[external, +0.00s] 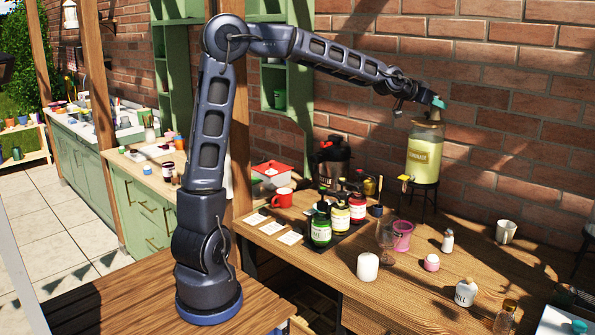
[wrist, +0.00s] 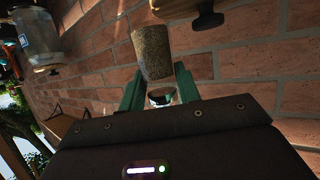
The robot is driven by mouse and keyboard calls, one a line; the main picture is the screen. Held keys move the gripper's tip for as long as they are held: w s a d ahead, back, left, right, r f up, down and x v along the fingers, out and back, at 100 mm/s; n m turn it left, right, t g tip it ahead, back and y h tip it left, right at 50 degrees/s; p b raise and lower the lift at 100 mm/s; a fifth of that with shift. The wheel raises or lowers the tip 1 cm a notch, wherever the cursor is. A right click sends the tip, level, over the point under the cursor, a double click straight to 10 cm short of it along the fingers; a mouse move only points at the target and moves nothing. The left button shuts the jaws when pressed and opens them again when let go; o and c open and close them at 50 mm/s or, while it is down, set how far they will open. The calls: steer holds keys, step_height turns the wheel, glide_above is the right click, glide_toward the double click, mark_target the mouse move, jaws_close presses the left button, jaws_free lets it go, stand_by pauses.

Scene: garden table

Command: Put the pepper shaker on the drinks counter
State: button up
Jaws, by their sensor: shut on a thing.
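My gripper (external: 438,103) is raised in front of the brick wall, at the top of the lemonade dispenser (external: 424,150) in the external view. Whether it touches the dispenser cannot be told. In the wrist view, its green fingers (wrist: 160,92) are shut on a speckled brown, tapered thing with a shiny ring, which looks like the pepper shaker (wrist: 152,52). The shaker does not show clearly in the external view. The drinks counter (external: 330,262) is the wooden top carrying the dispenser and pump bottles.
Pump bottles (external: 340,217) stand on a dark mat beside a red mug (external: 282,197). A pink cup (external: 403,236), a white candle (external: 367,267), a small white shaker (external: 447,240), a white jar (external: 466,292) and a white cup (external: 506,231) occupy the right side.

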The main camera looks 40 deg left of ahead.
steer(key=s+d+f+m+g+h, duration=0.15)
steer(key=s+d+f, duration=0.4)
steer(key=d, duration=0.65)
steer(key=s+d+f+m+g+h, duration=0.15)
steer(key=s+d+f, duration=0.4)
steer(key=d, duration=0.75)
steer(key=s+d+f+m+g+h, duration=0.1)
steer(key=s+d+f+m+h, duration=0.2)
steer(key=d+f, duration=0.7)
steer(key=shift+y, duration=0.6)
steer(key=f, duration=0.6)
steer(key=d+f, duration=0.1)
steer(key=f, duration=0.5)
steer(key=d+f, duration=0.1)
steer(key=f, duration=0.5)
steer(key=shift+s, duration=0.25)
steer(key=shift+f, duration=0.2)
steer(key=o, duration=0.9)
steer(key=shift+o, duration=0.5)
steer(key=shift+r, duration=0.1)
steer(key=shift+r, duration=0.1)
steer(key=v, duration=1.2)
